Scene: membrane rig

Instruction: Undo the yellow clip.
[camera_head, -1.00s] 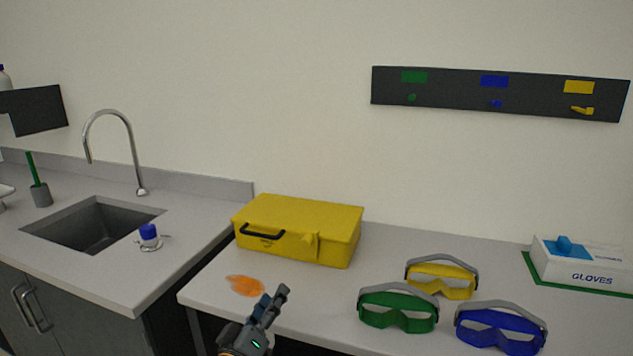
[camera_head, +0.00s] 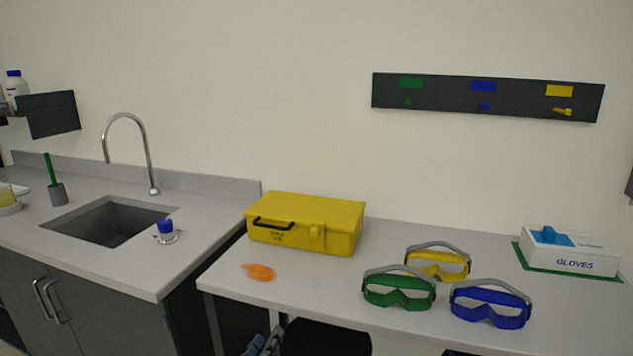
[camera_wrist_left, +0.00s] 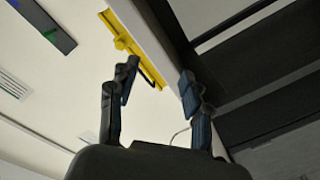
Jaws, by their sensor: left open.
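The yellow case (camera_head: 305,212) stands shut on the counter in the head view. Its yellow clip (camera_head: 317,231) is on the front face, right of the black handle (camera_head: 273,222). My left gripper (camera_head: 264,343) shows only its fingertips at the bottom edge, below and in front of the case, past the counter's front edge. In the left wrist view the gripper (camera_wrist_left: 160,92) is open with nothing between its fingers. A tilted yellow strip, which looks like the case (camera_wrist_left: 128,42), lies beyond the fingers. My right gripper is not in view.
An orange spill (camera_head: 259,272) lies before the case. Green goggles (camera_head: 399,290), blue goggles (camera_head: 490,303) and yellow goggles (camera_head: 437,262) lie to its right. A glove box (camera_head: 570,254) stands farther right. A sink (camera_head: 108,222) is at the left.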

